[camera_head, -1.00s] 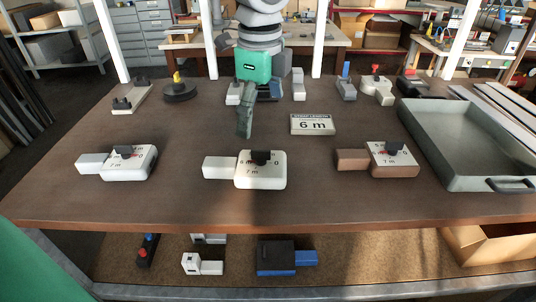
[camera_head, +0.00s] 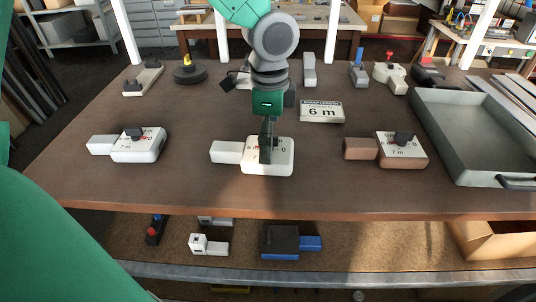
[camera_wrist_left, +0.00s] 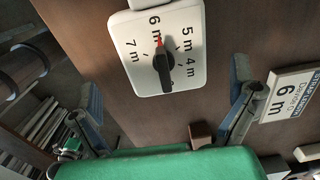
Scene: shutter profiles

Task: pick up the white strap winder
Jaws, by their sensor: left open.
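A white strap winder (camera_head: 267,163) with a dial and a lighter block on its left side lies mid-table. My left gripper (camera_head: 266,150) points down over it in the head view, hiding part of its dial. In the left wrist view the white winder (camera_wrist_left: 166,50) shows its dial face, a black knob and a red mark near 6 m. The open left gripper's fingers (camera_wrist_left: 165,112) stand wide apart, with nothing between them; the winder lies beyond the fingertips. Another pale winder (camera_head: 138,151) lies to the left. My right gripper is not in view.
A brown winder (camera_head: 400,157) lies on the right, beside a grey tray (camera_head: 452,163). A "6 m" sign (camera_head: 321,112) stands behind the white winder. Several small devices line the table's back. The table (camera_head: 190,180) is bare between the winders.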

